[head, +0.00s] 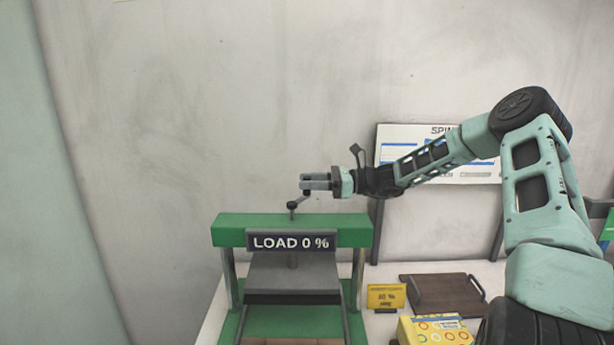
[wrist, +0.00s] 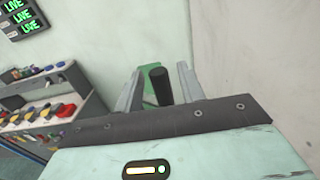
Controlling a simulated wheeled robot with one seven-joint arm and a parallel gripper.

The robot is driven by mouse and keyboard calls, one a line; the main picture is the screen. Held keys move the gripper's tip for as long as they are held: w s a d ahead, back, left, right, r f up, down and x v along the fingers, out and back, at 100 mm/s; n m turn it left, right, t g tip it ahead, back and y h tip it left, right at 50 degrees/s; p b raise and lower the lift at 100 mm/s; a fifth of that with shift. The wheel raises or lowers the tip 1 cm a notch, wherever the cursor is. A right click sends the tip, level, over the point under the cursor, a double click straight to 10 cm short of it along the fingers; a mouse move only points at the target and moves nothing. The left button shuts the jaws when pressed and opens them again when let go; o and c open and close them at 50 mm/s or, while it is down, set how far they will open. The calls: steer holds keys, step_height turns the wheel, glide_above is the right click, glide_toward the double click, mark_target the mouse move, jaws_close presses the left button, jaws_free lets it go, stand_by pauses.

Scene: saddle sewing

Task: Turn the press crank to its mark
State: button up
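The press (head: 291,230) has a green crossbeam with a sign reading LOAD 0 %. Its crank (head: 298,200) is a short grey arm on a spindle above the beam, with a dark upright handle at its end. My gripper (head: 306,183) reaches in from the right at the height of the handle. In the wrist view the dark handle (wrist: 158,86) stands between my two grey fingers, with a visible gap on each side. The fingers of my gripper (wrist: 160,78) are apart. In the head view they partly hide the handle. I cannot make out a crank mark.
A small yellow sign (head: 386,297), its print hard to read, stands right of the press. A white chart (head: 395,145) is behind my arm. The wrist view shows a cluttered shelf (wrist: 50,108) at left.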

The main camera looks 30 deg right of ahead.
steer(key=shift+w+a, duration=0.25)
steer(key=shift+a, duration=0.15)
jaws_close()
steer(key=shift+w+g, duration=0.1)
steer(key=shift+g, duration=0.2)
